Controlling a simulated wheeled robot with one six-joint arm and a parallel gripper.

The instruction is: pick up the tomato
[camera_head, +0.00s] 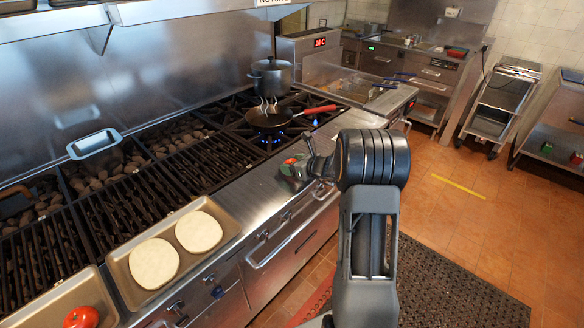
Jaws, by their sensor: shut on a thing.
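A red tomato (81,317) sits on the metal tray at the lower left, partly cut off by the picture's bottom edge. My gripper (294,168) is far to its right, over the steel front ledge of the range, and apart from it. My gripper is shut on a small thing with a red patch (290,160). The fingers hide most of this thing, and it is too small to tell what it is.
A tray (222,215) with two pale round flatbreads (155,263) lies on the grill's front ledge. A pan with a red handle (317,110) and a dark pot (271,78) stand on the burners, where blue flames show.

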